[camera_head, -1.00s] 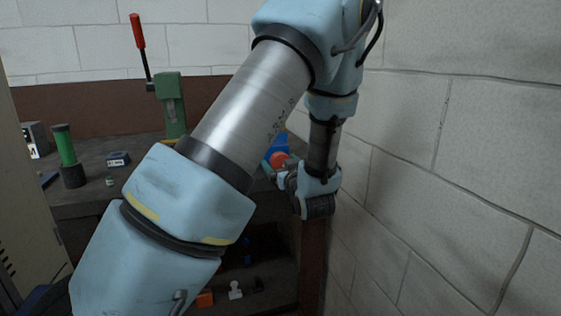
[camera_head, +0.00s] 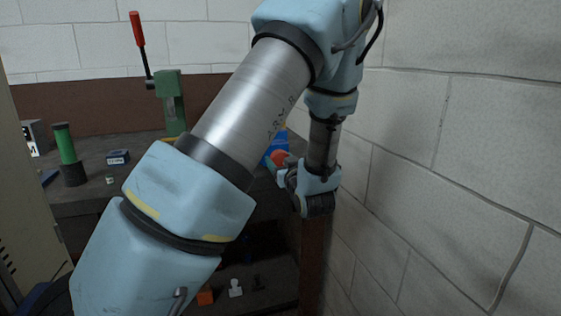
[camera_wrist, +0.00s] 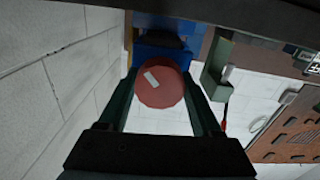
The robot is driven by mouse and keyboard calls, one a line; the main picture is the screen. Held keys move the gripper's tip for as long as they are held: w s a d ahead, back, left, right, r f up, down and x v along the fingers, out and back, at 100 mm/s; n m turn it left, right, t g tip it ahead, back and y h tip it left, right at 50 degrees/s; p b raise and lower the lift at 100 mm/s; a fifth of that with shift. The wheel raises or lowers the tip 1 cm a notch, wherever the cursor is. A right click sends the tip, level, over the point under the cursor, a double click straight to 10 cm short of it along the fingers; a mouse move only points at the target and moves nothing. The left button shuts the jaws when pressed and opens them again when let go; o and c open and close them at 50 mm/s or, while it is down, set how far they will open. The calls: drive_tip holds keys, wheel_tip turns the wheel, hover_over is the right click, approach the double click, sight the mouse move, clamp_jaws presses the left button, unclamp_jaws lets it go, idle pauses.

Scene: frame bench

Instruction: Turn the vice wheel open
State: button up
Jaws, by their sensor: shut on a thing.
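The vice wheel is a round red knob with a pale mark on its face, seen in the wrist view (camera_wrist: 161,86); it also shows partly in the head view (camera_head: 280,157). Behind it is the blue vice body (camera_wrist: 163,50), which shows in the head view (camera_head: 277,142) at the bench's right end, partly hidden by my arm. My gripper (camera_wrist: 162,100) has a dark finger on each side of the wheel and is shut on it. In the head view the fingertips are mostly hidden behind my wrist.
A white brick wall (camera_head: 440,150) stands close to the right of my wrist. A green press (camera_head: 173,110) with a red-handled lever (camera_head: 138,32) stands on the bench (camera_head: 95,195).

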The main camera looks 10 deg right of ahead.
drive_tip(key=shift+f+n+b, duration=0.3)
drive_tip(key=shift+n+b, duration=0.5)
drive_tip(key=shift+b, duration=0.85)
drive_tip(key=shift+r+n+b, duration=0.1)
drive_tip(key=shift+n+b, duration=0.6)
drive_tip(key=shift+b, duration=0.3)
drive_tip(key=shift+r+n+b, duration=0.25)
drive_tip(key=shift+n+b, duration=0.05)
drive_tip(key=shift+n, duration=0.1)
drive_tip(key=o, duration=1.4)
drive_tip(key=s, duration=0.3)
drive_tip(key=s+d+b, duration=0.1)
drive_tip(key=s, duration=0.6)
drive_tip(key=shift+s+d, duration=0.15)
drive_tip(key=shift+s, duration=0.2)
drive_tip(key=shift+w, duration=0.1)
